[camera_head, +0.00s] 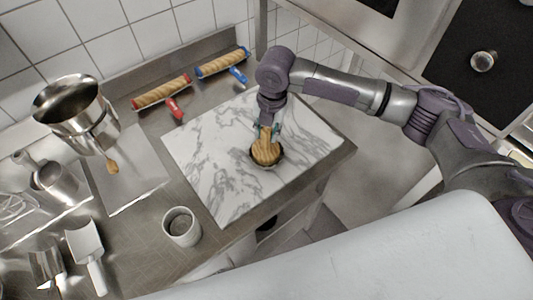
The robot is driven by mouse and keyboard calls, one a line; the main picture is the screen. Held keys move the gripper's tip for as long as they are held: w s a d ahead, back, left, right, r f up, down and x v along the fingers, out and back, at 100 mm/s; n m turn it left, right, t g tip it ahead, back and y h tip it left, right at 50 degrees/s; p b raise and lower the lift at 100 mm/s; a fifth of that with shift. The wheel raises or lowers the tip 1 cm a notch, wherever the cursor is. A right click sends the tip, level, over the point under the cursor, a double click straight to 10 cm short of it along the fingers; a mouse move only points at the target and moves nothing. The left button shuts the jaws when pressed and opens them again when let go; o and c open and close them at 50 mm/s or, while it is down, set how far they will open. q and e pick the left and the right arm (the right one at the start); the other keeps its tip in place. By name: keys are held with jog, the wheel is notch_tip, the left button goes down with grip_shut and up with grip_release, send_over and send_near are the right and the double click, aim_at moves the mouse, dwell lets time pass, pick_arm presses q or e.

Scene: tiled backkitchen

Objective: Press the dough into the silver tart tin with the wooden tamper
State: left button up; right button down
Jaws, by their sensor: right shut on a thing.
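The wooden tamper (267,152) is held by my right gripper (266,132), which is shut on its upper part and reaches down from above. The tamper's broad end is over the tart tin (264,168), a small round tin on the white marble slab (210,161). Only the tin's rim shows, looking dark around the tamper. The dough is hidden from view, and I cannot tell whether the tamper touches it. My left gripper is out of view.
The slab around the tin is clear.

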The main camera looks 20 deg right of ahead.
jog(key=shift+f+p, duration=0.6)
jog(key=shift+f, duration=0.1)
dwell(1.0)
notch_tip(320, 180, up, 5)
jog(key=p, duration=0.5)
jog(key=shift+r, duration=2)
